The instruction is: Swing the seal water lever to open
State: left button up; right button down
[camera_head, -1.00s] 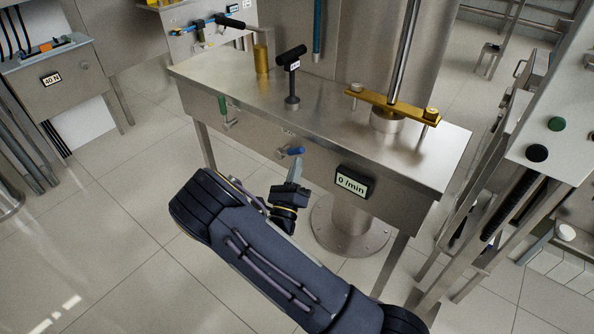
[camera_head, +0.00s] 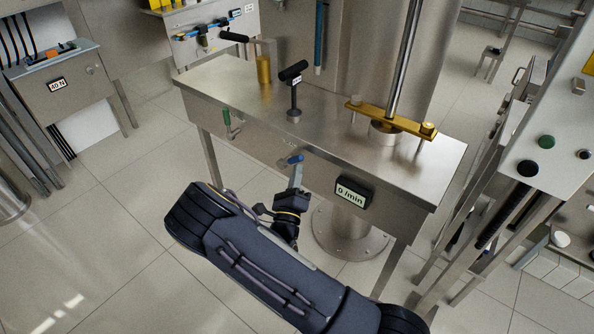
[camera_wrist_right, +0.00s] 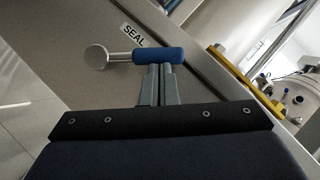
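The seal water lever (camera_head: 294,159) has a blue handle on a metal stem at the front panel of the steel bench. In the right wrist view, its blue handle (camera_wrist_right: 158,55) lies nearly level, running right from a round metal knob, under a "SEAL" label (camera_wrist_right: 133,36). My right gripper (camera_head: 297,167) is just below the handle. Its two fingers (camera_wrist_right: 159,68) are together, with their tips at the handle's lower edge. They do not visibly wrap around it; whether they touch it is unclear. My left gripper is not in view.
A green-handled valve (camera_head: 227,119) hangs left on the same panel. A "0 /min" display (camera_head: 354,191) sits to the right of the lever. A black T-handle (camera_head: 293,73) and a brass crossbar (camera_head: 389,118) stand on the bench top (camera_head: 235,88). The floor in front is clear.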

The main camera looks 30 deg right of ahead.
jog(key=w+a+r+n+g+y+p, duration=0.1)
jog(key=w+r+n+y+p, duration=0.2)
jog(key=n+p, duration=0.5)
jog(key=r+y+p, duration=0.1)
jog(key=p, duration=0.4)
jog(key=shift+w+a+r+y, duration=0.25)
jog(key=shift+w+r+y, duration=0.05)
jog(key=shift+w+y, duration=0.1)
